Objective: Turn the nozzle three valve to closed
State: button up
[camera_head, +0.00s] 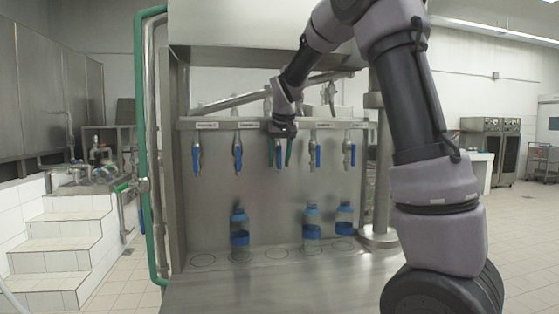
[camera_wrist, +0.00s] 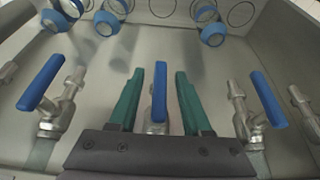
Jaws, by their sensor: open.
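The nozzle three valve is the middle one in the row, and its blue handle (camera_wrist: 160,92) stands between my gripper's two green fingers in the wrist view. The handle points straight along the nozzle, and I see gaps between it and both fingers. My gripper (camera_head: 279,153) is open around this handle in the head view, where my fingers largely hide the handle and nozzle. In the wrist view my gripper (camera_wrist: 158,100) shows with both fingers apart. The nozzle body behind the handle is mostly hidden by my gripper's dark base.
Neighbouring valves with blue handles hang close on both sides, one on the left (camera_wrist: 40,83) and one on the right (camera_wrist: 268,98). Below stand blue-banded bottles, at left (camera_head: 239,228), right of centre (camera_head: 312,222) and far right (camera_head: 344,218). A green pipe (camera_head: 140,120) runs up the left side.

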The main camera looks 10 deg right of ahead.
grip_shut()
dwell(0.3)
jog(key=y, duration=0.3)
jog(key=shift+a+r+m+y, duration=0.1)
jog(key=shift+a+m+y, duration=0.2)
jog(key=shift+m, duration=0.1)
jog(key=y, duration=0.3)
jog(key=a+m+y, duration=0.1)
jog(key=y, duration=0.1)
jog(key=shift+r+t, duration=0.25)
jog(key=shift+t, duration=0.05)
jog(key=shift+a+r+m+t+y, duration=0.15)
jog(key=shift+r+m+t+y, duration=0.25)
jog(key=shift+y, duration=0.95)
jog(key=shift+a+r+m+t+y, duration=0.25)
jog(key=shift+m+y, duration=0.2)
jog(key=shift+y, duration=0.85)
jog(key=shift+a+r+m+t+y, duration=0.1)
jog(key=shift+r+m+t+y, duration=0.3)
jog(key=shift+y, duration=0.95)
